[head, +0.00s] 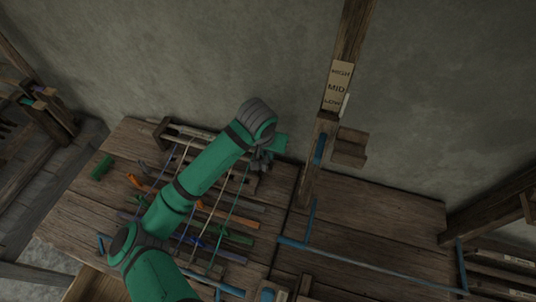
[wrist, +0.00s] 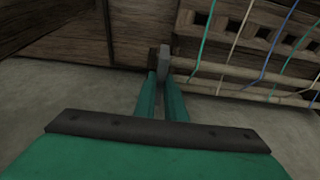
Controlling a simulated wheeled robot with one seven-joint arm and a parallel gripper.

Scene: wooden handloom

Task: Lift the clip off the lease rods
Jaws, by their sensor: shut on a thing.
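My gripper (wrist: 160,88) has its two teal fingers close together, shut on the clip (wrist: 165,60), a small grey and dark block at their tips. The lease rods (wrist: 235,72) are two pale bars running right from beside the clip, with coloured threads crossing them. The upper rod's end appears to meet the clip; I cannot tell whether they touch. In the head view my gripper (head: 262,160) is at the far edge of the loom, and the clip cannot be made out there.
A wooden post (head: 318,160) with a HIGH, MID, LOW label (head: 338,87) stands right of my gripper. Several coloured sticks and threads lie on the wooden top (head: 130,150) under my arm. A green block (head: 101,167) lies at left. Blue bars (head: 370,265) cross the right part.

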